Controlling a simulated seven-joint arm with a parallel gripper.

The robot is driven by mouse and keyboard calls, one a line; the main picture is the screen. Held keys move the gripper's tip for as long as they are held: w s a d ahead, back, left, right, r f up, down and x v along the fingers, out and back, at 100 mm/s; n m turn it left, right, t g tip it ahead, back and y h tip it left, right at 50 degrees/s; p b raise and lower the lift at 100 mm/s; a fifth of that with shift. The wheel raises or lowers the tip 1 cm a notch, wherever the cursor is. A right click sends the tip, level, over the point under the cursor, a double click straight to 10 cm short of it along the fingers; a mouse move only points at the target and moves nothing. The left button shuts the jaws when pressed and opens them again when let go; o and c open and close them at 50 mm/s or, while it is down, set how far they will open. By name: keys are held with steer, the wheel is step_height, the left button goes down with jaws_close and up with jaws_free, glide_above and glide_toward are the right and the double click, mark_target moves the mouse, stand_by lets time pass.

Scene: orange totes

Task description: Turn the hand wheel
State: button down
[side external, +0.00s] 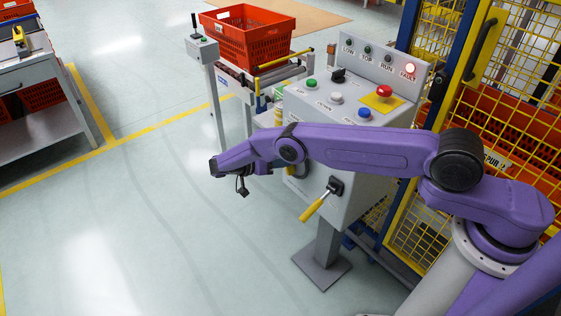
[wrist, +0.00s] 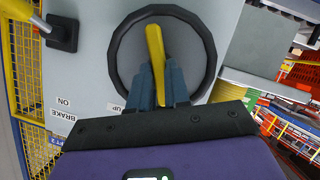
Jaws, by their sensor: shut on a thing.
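The hand wheel (wrist: 116,62) is a dark ring on a grey panel in the wrist view. A yellow handle (wrist: 154,42) stands up at it, in front of the ring's middle. My gripper (wrist: 160,68) has its two blue-grey fingers shut on the lower part of this handle, inside the ring's lower edge in the picture. In the side view the arm covers most of the wheel and the grip, so the contact shows only in the wrist view. A label reading UP, upside down, is beside the wheel.
A yellow-handled brake lever (side external: 318,203) is on the control box (side external: 352,205), below the arm. Buttons, a red emergency knob (side external: 384,91) and a lit FAULT lamp (side external: 410,69) are on top. A red tote (side external: 248,38) stands behind. Yellow mesh fencing (side external: 530,55) is at right. Open floor lies left.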

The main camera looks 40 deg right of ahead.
steer(key=shift+a+n, duration=0.1)
steer(key=shift+n, duration=0.3)
stand_by(0.4)
steer(key=c, duration=1.1)
jaws_free()
steer(key=shift+r, duration=0.1)
steer(key=shift+s+d+r, duration=0.35)
steer(key=shift+s+r, duration=1.8)
steer(key=shift+s, duration=0.15)
steer(key=shift+s+d+r, duration=0.3)
steer(key=shift+s+r, duration=1.8)
steer(key=shift+s, duration=0.2)
steer(key=shift+s+d+r, duration=0.35)
steer(key=shift+s+r, duration=1.8)
steer(key=shift+s, duration=0.15)
